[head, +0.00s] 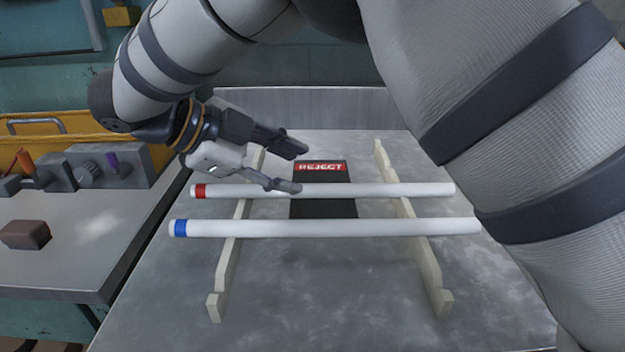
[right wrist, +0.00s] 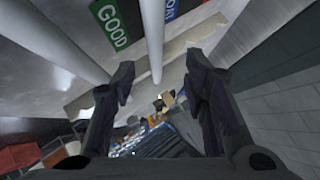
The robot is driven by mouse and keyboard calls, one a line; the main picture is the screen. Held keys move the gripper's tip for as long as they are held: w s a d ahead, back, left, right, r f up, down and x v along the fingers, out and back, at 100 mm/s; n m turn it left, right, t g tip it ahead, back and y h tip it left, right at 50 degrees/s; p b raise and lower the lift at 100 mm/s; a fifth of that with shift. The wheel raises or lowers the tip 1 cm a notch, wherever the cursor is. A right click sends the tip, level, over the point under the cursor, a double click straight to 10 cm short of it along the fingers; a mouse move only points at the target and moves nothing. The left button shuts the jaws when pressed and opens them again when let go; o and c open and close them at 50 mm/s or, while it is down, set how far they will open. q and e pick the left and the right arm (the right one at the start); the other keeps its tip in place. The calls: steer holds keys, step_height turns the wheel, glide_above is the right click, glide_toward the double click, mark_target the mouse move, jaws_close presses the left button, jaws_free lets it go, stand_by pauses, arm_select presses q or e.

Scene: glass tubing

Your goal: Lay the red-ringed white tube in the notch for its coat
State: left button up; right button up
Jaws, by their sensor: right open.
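The red-ringed white tube (head: 370,190) lies level across two pale notched rails, a left rail (head: 222,275) and a right rail (head: 432,270), its red ring at the left end. The blue-ringed white tube (head: 330,228) lies parallel, nearer me. My right gripper (head: 300,169) is open, its fingers pointing right; in the head view they overlap the left part of the red-ringed tube. In the right wrist view the open gripper (right wrist: 160,78) shows a white tube (right wrist: 152,35) between its fingertips, not visibly gripped; its ring is not seen. My left gripper is not in view.
A dark panel with a red REJECT label (head: 320,167) lies between the rails. A green GOOD label (right wrist: 111,24) shows in the right wrist view. A side bench at left holds a brown block (head: 26,235) and a grey knobbed box (head: 110,166). The front tabletop is clear.

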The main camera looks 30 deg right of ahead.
steer(key=v, duration=0.4)
steer(key=shift+a+r, duration=0.2)
steer(key=shift+a, duration=0.05)
stand_by(0.5)
